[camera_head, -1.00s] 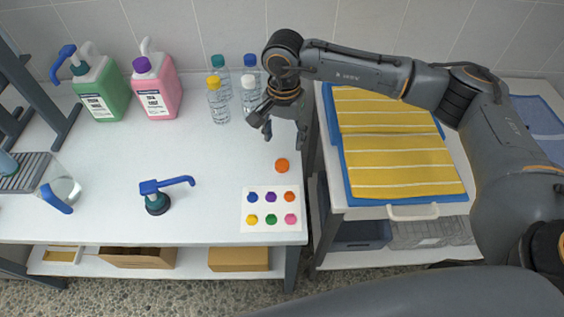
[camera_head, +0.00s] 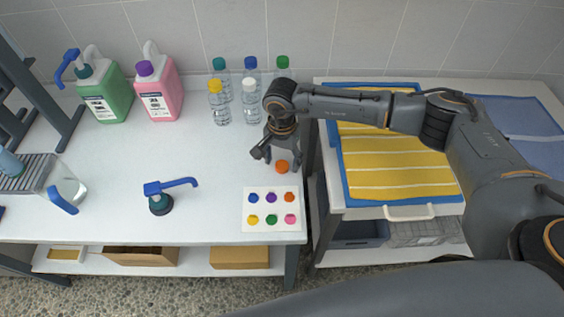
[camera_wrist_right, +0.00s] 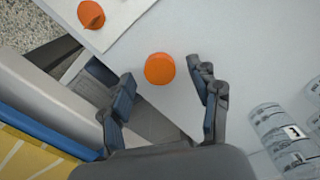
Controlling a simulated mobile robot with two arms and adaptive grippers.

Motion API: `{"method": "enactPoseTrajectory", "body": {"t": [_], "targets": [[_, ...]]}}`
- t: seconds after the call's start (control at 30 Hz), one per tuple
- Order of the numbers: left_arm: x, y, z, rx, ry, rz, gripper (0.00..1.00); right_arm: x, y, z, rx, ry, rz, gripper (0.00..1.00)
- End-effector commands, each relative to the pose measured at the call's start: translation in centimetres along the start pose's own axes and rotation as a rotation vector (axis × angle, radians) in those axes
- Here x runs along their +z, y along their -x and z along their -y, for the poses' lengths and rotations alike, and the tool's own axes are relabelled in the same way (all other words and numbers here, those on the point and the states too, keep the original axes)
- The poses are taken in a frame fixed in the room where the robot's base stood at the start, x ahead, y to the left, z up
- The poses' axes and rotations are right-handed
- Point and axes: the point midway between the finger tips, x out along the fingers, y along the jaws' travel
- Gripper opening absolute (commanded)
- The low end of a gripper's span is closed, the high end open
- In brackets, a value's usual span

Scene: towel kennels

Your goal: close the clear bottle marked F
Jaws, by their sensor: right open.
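The loose orange cap (camera_head: 282,167) lies on the white bench, just beyond the sheet of coloured dots. My right gripper (camera_head: 283,161) points down over it, open and empty. In the right wrist view the orange cap (camera_wrist_right: 160,68) shows between and just beyond the spread fingertips (camera_wrist_right: 162,76). At the right of that view stand clear bottles (camera_wrist_right: 287,140); one bears a white label whose letter I cannot read. In the head view, capped clear bottles (camera_head: 251,108) stand at the back; no F is readable, and my right arm may hide another bottle. My left gripper is out of view.
The dotted sheet (camera_head: 247,222) lies at the bench's front right edge. A blue-handled pump (camera_head: 159,203) lies on the bench. Green (camera_head: 107,100) and pink (camera_head: 159,95) jugs stand at the back left. Right of the bench are yellow towels (camera_head: 395,165) on a cart. The bench middle is clear.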

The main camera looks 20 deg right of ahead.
Motion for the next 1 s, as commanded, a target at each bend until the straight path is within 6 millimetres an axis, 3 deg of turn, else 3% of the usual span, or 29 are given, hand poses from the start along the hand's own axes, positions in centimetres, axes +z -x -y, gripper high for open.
{"method": "enactPoseTrajectory", "body": {"t": [0.43,0.63,1.0], "targets": [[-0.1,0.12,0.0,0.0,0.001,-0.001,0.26,-0.02,-0.81,0.0,-0.001,0.0,-0.001,0.62],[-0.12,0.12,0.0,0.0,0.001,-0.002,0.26,-0.02,-0.79,0.0,0.0,0.0,-0.001,0.25],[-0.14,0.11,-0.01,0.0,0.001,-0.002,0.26,-0.03,-0.72,0.0,-0.001,0.0,-0.001,0.24]]}}
